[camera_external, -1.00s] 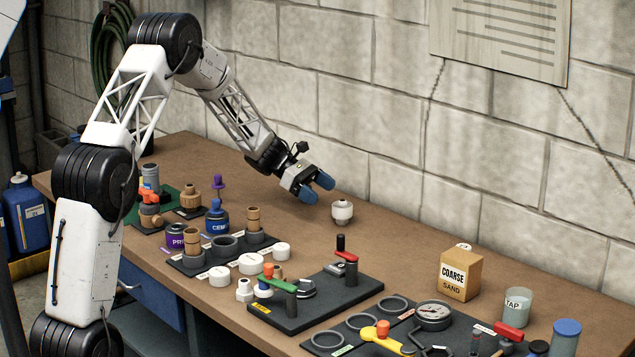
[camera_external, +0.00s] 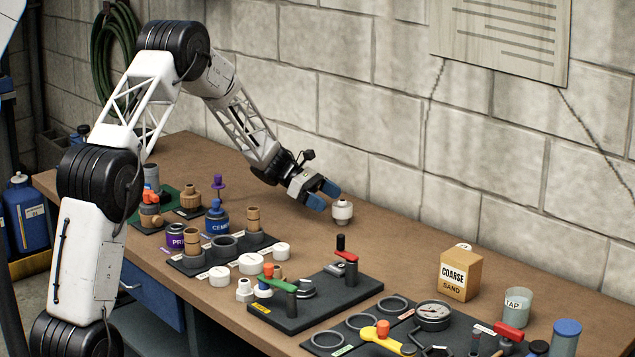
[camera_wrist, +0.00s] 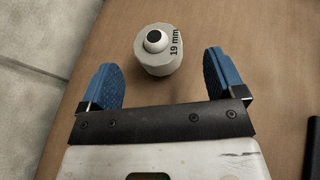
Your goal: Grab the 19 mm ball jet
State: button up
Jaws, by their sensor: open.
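The 19 mm ball jet (camera_external: 342,212) is a white, round-topped fitting standing upright on the brown bench near the wall. In the wrist view the ball jet (camera_wrist: 160,50) shows its dark round opening and a "19 mm" marking. My gripper (camera_external: 328,194) is open, with blue fingertips just left of the jet in the external view. In the wrist view my gripper (camera_wrist: 160,76) has one blue finger to each side, and the jet lies ahead of the gap, near the fingertips. Nothing is held, and I cannot tell whether a finger touches it.
The block wall (camera_external: 400,150) rises close behind the jet. A dark plate (camera_external: 310,310) with green and red handles lies in front of it. A box of coarse sand (camera_external: 460,275) stands to the right. The bench between jet and box is clear.

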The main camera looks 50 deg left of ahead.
aim_at(337, 203)
jog(key=shift+d, duration=0.1)
jog(key=shift+x, duration=2.55)
jog(key=shift+w, duration=0.1)
jog(key=c, duration=1)
jog(key=shift+r, duration=5)
